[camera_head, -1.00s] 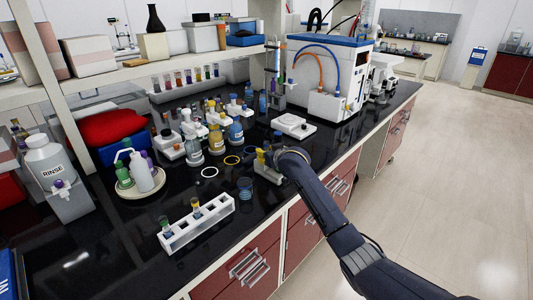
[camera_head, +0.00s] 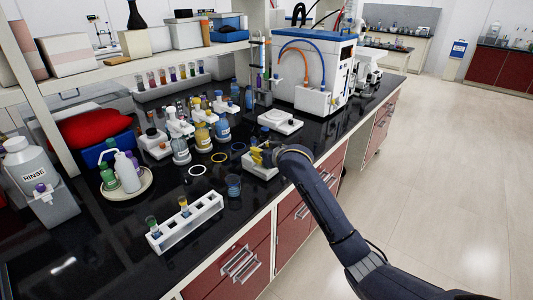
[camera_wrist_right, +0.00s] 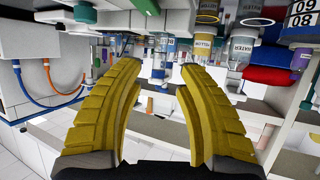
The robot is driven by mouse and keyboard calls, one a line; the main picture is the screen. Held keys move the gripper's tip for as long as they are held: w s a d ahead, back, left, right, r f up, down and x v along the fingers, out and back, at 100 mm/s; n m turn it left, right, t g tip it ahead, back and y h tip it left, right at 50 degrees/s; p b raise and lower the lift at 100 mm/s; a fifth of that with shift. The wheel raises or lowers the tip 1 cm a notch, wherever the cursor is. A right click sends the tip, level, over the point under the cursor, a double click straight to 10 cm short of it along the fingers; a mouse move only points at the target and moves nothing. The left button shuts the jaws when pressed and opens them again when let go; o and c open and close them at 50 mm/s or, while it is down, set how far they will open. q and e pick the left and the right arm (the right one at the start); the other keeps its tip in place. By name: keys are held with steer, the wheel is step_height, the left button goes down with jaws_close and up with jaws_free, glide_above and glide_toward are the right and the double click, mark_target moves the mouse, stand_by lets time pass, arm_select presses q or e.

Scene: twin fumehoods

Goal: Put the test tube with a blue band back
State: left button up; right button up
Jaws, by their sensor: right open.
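A white test tube rack (camera_head: 186,232) stands near the front edge of the bench. It holds a tube with a greenish top (camera_head: 152,224) at its left end and a tube with a yellow-orange top (camera_head: 184,205) near its middle. A blue band cannot be made out on either tube. My right gripper (camera_head: 262,157), with yellow fingers, is over the bench to the right of the rack, apart from it. In the right wrist view the gripper (camera_wrist_right: 160,66) is open, with nothing held between its fingers. My left gripper is not in view.
Several bottles (camera_head: 201,138) and a flat white device (camera_head: 280,122) stand behind. Another tube rack (camera_head: 168,92) holds several tubes at the back. Bare black bench lies left of the front rack.

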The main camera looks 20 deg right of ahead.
steer(key=shift+v, duration=1.85)
